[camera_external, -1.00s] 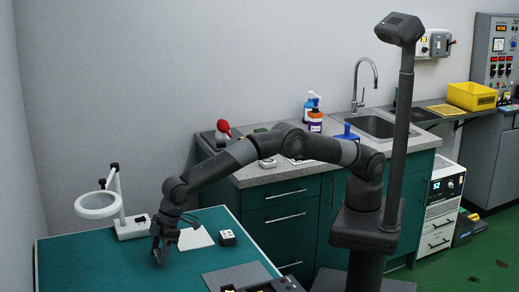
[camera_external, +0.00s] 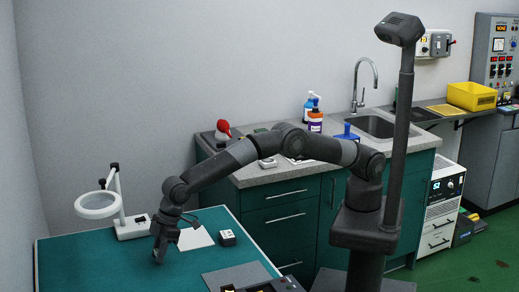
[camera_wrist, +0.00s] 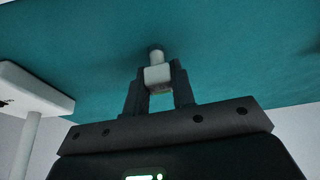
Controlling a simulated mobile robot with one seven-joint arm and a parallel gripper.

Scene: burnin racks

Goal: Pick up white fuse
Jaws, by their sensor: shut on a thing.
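The white fuse (camera_wrist: 157,75) shows in the wrist view between the two dark fingers of my gripper (camera_wrist: 160,78). It has a pale block-like body and a rounder, narrower end pointing at the teal table. My gripper is shut on it. In the external view my gripper (camera_external: 159,255) points down at the teal table top (camera_external: 90,255), close to its surface. The fuse cannot be made out there. I cannot tell whether the fuse touches the table.
A white magnifier lamp (camera_external: 133,228) stands behind my gripper to the left. A white sheet (camera_external: 195,238) and a small black-and-white block (camera_external: 227,237) lie to the right. A grey mat (camera_external: 235,275) and a dark device (camera_external: 275,286) sit nearer the front.

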